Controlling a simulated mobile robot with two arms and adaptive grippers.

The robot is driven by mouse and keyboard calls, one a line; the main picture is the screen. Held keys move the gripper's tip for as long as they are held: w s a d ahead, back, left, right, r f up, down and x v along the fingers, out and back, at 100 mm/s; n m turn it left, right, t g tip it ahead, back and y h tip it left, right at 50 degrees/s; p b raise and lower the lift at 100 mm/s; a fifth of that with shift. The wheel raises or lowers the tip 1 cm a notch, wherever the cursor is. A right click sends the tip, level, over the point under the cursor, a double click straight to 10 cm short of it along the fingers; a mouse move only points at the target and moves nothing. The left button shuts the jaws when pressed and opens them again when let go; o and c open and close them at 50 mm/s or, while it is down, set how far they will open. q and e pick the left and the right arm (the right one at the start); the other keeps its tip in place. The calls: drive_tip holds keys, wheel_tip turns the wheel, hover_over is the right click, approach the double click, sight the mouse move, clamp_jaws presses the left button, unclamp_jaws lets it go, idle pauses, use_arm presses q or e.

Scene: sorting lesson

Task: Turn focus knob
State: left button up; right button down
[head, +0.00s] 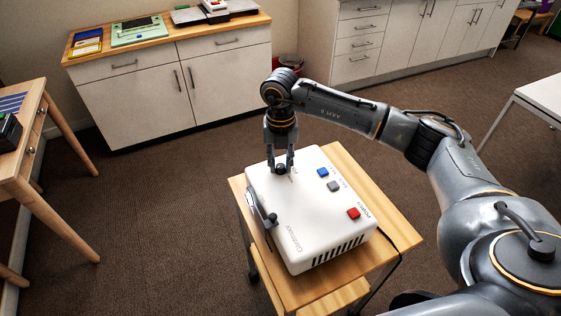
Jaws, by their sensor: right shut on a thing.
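A white projector-like device (309,229) sits on a small wooden cart. Its top carries a blue button (323,172), a grey button (334,186) and a red button (353,213). A dark round knob (280,169) stands on the top near the far left corner. My right gripper (280,165) points down at the knob from above and is shut on it, with a finger on either side. A dark lens or lever part (262,208) sticks out on the device's left side. My left gripper is not in view.
The wooden cart (400,228) has bare top to the right of the device. A wooden table (22,150) stands at the left, a cabinet (180,85) behind, and a white table (545,95) at the right. Carpet between them is clear.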

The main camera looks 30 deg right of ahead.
sight(281, 165)
drive_tip(key=shift+m, duration=1.1)
drive_tip(key=c, duration=1.1)
unclamp_jaws()
wheel_tip(281, 165, up, 12)
drive_tip(key=shift+r, duration=0.1)
